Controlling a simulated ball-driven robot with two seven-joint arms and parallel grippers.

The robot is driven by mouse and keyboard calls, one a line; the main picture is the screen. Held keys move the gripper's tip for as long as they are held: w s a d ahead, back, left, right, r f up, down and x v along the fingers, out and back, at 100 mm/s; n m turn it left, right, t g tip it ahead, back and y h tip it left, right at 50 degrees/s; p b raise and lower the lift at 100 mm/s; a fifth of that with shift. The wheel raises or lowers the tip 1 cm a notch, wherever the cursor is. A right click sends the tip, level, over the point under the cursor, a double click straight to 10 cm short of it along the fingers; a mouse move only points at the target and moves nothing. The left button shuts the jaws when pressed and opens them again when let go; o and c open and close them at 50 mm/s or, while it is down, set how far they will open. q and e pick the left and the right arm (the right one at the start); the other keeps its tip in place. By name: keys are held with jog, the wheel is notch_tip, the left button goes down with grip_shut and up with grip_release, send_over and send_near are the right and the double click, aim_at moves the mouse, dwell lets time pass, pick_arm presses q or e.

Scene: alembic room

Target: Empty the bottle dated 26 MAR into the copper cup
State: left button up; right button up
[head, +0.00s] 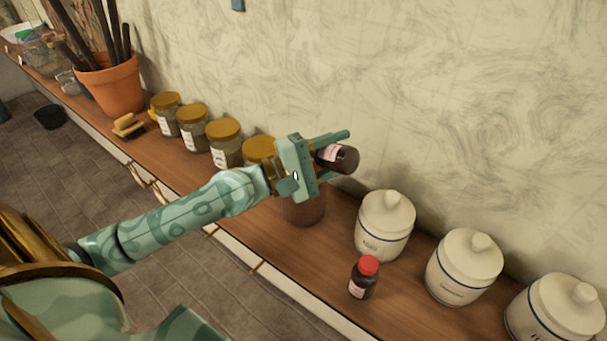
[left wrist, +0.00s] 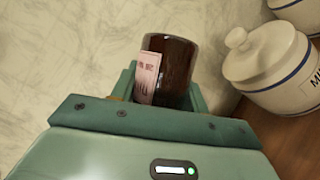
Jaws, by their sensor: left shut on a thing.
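My left gripper (head: 325,147) is shut on a brown bottle (head: 346,160) with a pale label. The bottle lies tilted well over, its base end toward the right; its neck is hidden behind the gripper. In the left wrist view the bottle (left wrist: 180,65) shows between the fingers, with part of its pink-white label; the date cannot be read. The copper cup (head: 303,211) stands on the wooden counter below the gripper, its upper part hidden by the gripper and arm. Whether liquid is flowing cannot be seen. My right gripper is not in view.
Another brown bottle with a red cap (head: 364,277) stands upright near the counter's front edge. Several white lidded jars (head: 385,226) stand to the right. Jars with golden lids (head: 225,143) and a terracotta pot (head: 113,88) stand to the left. The wall is close behind.

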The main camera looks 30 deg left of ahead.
pick_arm(q)
jog(key=shift+d+f+m+p, duration=0.15)
jog(key=shift+m+p, duration=0.5)
jog(key=shift+m, duration=0.15)
jog(key=shift+d+f+m+g+p, duration=0.1)
jog(key=shift+f+m+g+p, duration=0.3)
jog(key=shift+m, duration=0.2)
jog(key=shift+d+f+m+y+p, duration=0.15)
jog(key=shift+f+m+y+p, duration=0.2)
jog(key=shift+m+p, duration=0.35)
jog(key=shift+s+f+m+g+p, duration=0.1)
jog(key=shift+m+g+p, duration=0.25)
jog(key=shift+p, duration=0.2)
jog(key=shift+f+m, duration=0.2)
jog(key=shift+m, duration=0.05)
jog(key=shift+d+f+m+g+y+p, duration=0.1)
jog(key=shift+f+m+g+y+p, duration=0.25)
jog(key=shift+m+p, duration=0.95)
jog(key=shift+d+f+m+g+y+p, duration=0.1)
jog(key=shift+f+m+y+p, duration=0.3)
jog(key=shift+p, duration=1.65)
